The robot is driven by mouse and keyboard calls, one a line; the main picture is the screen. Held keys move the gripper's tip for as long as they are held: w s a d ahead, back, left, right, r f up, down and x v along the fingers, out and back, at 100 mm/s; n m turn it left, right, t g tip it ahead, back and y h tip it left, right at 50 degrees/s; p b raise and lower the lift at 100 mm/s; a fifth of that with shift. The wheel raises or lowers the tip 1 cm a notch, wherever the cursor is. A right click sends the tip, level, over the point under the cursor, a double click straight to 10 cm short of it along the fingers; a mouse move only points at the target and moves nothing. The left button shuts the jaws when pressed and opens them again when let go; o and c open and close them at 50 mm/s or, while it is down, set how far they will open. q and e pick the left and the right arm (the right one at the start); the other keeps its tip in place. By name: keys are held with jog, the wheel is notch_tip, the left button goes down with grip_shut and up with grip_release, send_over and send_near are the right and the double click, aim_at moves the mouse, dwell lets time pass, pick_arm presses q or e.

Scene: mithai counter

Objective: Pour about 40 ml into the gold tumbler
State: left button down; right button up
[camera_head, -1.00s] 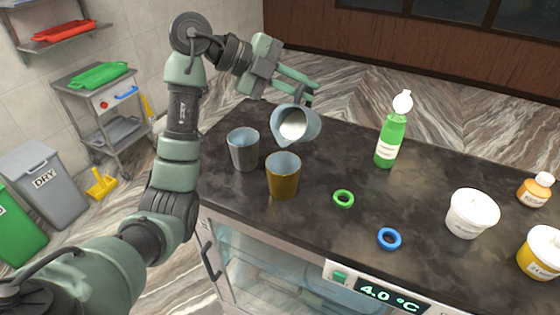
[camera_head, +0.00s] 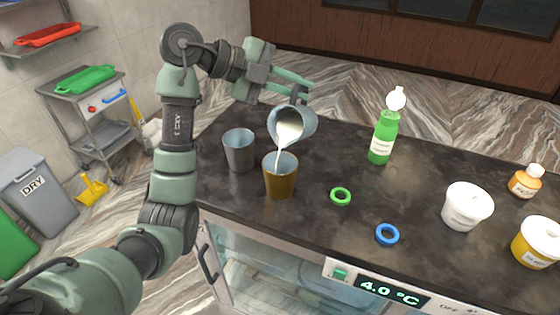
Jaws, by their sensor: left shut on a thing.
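My left gripper (camera_head: 290,92) is shut on a blue-grey metal jug (camera_head: 306,118) and holds it tilted above the counter. White liquid shows in the jug's mouth, and a thin white stream (camera_head: 278,155) runs from its lip down into the gold tumbler (camera_head: 280,184). The gold tumbler stands upright on the dark counter, below the jug's lip. The level of liquid inside it cannot be made out. A grey metal tumbler (camera_head: 239,155) stands upright to its left. My right gripper is not in view.
On the dark counter (camera_head: 320,228) lie a green ring (camera_head: 341,196) and a blue ring (camera_head: 387,234). A green bottle (camera_head: 383,140) stands behind them. A white tub (camera_head: 466,208), a yellow tub (camera_head: 538,244) and an orange bottle (camera_head: 525,182) stand at the right.

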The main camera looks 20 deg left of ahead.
pick_arm(q)
jog(key=shift+w+a, duration=0.1)
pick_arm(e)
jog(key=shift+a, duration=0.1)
pick_arm(q)
jog(key=shift+w, duration=0.75)
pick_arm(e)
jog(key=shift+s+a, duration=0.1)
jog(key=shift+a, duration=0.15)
pick_arm(q)
jog(key=shift+s+t, duration=0.2)
jog(key=shift+t, duration=0.1)
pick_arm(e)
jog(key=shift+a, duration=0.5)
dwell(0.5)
